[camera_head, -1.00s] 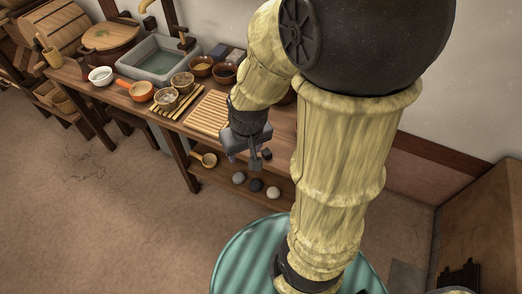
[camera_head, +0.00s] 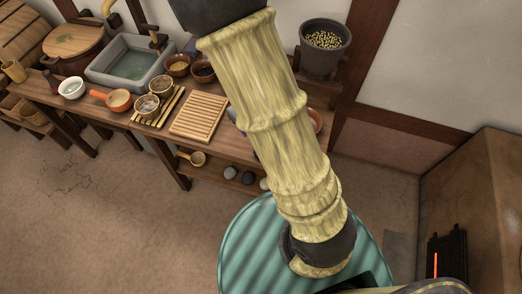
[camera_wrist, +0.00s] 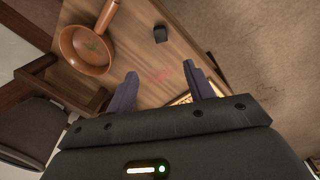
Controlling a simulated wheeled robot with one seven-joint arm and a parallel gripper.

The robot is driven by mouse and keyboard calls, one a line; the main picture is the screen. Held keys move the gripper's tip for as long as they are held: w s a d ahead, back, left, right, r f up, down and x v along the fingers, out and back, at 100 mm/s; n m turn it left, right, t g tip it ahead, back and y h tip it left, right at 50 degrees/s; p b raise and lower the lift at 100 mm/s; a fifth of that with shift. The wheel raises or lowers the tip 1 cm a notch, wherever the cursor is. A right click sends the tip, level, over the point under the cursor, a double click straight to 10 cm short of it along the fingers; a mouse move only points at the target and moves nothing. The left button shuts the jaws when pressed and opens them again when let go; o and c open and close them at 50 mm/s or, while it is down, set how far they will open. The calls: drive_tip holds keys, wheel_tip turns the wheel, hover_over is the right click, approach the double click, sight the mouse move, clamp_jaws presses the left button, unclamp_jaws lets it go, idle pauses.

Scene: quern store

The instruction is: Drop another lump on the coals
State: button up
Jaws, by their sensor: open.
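A small dark lump (camera_wrist: 160,34) lies on the wooden bench top (camera_wrist: 185,40) near its edge in the wrist view. My gripper (camera_wrist: 159,70) is open above the bench, its two fingers apart with nothing between them. The lump is beyond the fingertips, not between them. In the head view my arm hides the gripper and the lump. A brown stove (camera_head: 500,205) stands at the right of the head view, with a glowing red strip (camera_head: 435,264) in its dark grate. Separate coals cannot be made out.
An orange-brown pan (camera_wrist: 88,50) lies beside the lump. A grey bucket (camera_head: 326,58) of pale pellets stands behind my arm. A slatted board (camera_head: 199,118), bowls and a basin (camera_head: 132,62) fill the bench leftward. Rounded stones (camera_head: 230,173) lie on the lower shelf. The floor is clear.

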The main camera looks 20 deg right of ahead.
drive_tip(key=f, duration=0.4)
drive_tip(key=d+f+b, duration=0.1)
drive_tip(key=f, duration=0.6)
drive_tip(key=shift+w+d+f+b, duration=0.15)
drive_tip(key=shift+d+f+b, duration=0.05)
drive_tip(key=shift+f+b, duration=0.2)
drive_tip(key=shift+f, duration=0.15)
drive_tip(key=shift+f, duration=0.1)
drive_tip(key=shift+d+f, duration=0.15)
drive_tip(key=shift+f, duration=2.4)
drive_tip(key=c, duration=1.1)
drive_tip(key=shift+c, duration=0.2)
